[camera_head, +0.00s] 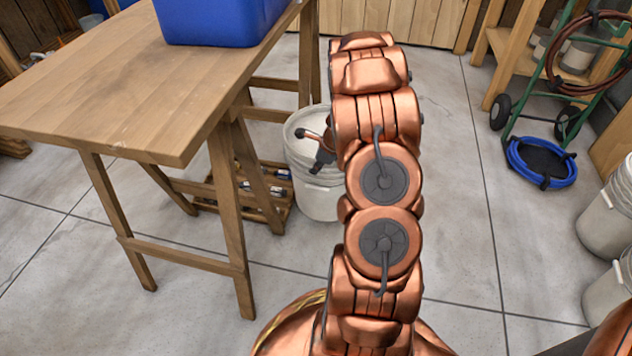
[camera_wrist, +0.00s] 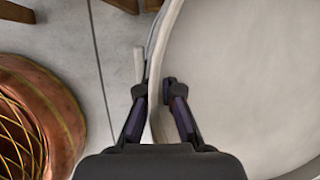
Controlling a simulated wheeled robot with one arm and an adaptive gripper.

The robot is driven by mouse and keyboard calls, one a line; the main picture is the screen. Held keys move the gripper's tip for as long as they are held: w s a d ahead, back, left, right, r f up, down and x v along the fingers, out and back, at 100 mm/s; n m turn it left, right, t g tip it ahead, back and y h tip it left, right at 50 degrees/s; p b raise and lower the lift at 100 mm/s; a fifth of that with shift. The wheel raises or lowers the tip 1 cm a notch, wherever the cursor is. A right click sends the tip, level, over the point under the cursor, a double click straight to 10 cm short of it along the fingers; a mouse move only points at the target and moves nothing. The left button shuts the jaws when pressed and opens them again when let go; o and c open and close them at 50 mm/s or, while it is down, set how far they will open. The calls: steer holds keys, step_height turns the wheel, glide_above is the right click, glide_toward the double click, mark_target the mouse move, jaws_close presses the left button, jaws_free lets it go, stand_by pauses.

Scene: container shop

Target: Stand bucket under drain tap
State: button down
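A white bucket (camera_head: 318,190) stands upright on the floor beside the right-hand legs of the wooden table. My gripper (camera_head: 322,155) reaches down to the bucket's rim from above, partly hidden behind my arm. In the wrist view, my gripper (camera_wrist: 156,92) has one finger inside and one outside the wall of the bucket (camera_wrist: 245,75). The fingers are close together with the rim between them, and they appear to pinch it. A blue container (camera_head: 215,22) sits on the table top, cut off by the upper picture edge. No drain tap can be seen.
The wooden table (camera_head: 110,85) has a low slatted crate (camera_head: 262,205) under it. A green hand cart (camera_head: 535,70) with hoses stands at the upper right. White buckets (camera_head: 610,215) stand at the right edge.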

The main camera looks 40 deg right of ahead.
mark_target(314, 179)
steer(key=shift+f+b, duration=0.95)
steer(key=shift+f, duration=1.3)
steer(key=c, duration=1.3)
jaws_free()
